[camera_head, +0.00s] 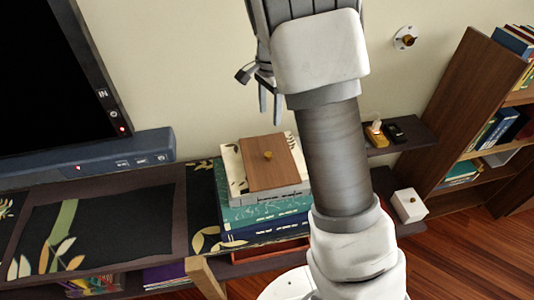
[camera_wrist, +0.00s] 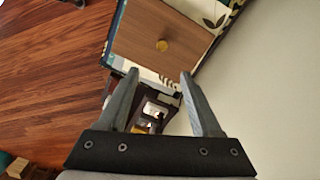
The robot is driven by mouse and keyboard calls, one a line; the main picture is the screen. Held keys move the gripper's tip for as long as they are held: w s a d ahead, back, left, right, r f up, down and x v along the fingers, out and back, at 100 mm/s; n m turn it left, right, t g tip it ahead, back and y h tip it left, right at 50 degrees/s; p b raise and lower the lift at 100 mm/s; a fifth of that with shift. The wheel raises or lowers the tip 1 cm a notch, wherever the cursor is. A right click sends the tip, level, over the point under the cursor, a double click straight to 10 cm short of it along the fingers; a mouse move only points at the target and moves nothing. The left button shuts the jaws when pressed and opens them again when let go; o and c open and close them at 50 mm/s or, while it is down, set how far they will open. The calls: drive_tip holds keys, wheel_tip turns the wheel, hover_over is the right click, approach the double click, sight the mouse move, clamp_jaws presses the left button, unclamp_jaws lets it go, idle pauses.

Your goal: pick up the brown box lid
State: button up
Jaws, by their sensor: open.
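A television (camera_head: 50,80) and a soundbar (camera_head: 90,157) stand to the left. A small white box (camera_head: 409,206) is on the lower shelf to the right. A brown bookcase (camera_head: 462,110) stands at the far right. The wall (camera_head: 190,70) is close behind the shelf.

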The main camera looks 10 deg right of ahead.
hover_over(269, 154)
drive_tip(key=f, duration=1.1)
drive_tip(key=shift+s+p, duration=0.25)
drive_tip(key=shift+p, duration=0.15)
drive_tip(key=shift+w+a+f+p, duration=0.15)
drive_tip(key=shift+f+p, duration=0.1)
drive_tip(key=shift+f, duration=1.3)
drive_tip(key=shift+w+d+f+p, duration=0.1)
drive_tip(key=shift+f+p, duration=0.15)
drive_tip(key=shift+f, duration=1.3)
clamp_jaws()
drive_tip(key=shift+r, duration=0.1)
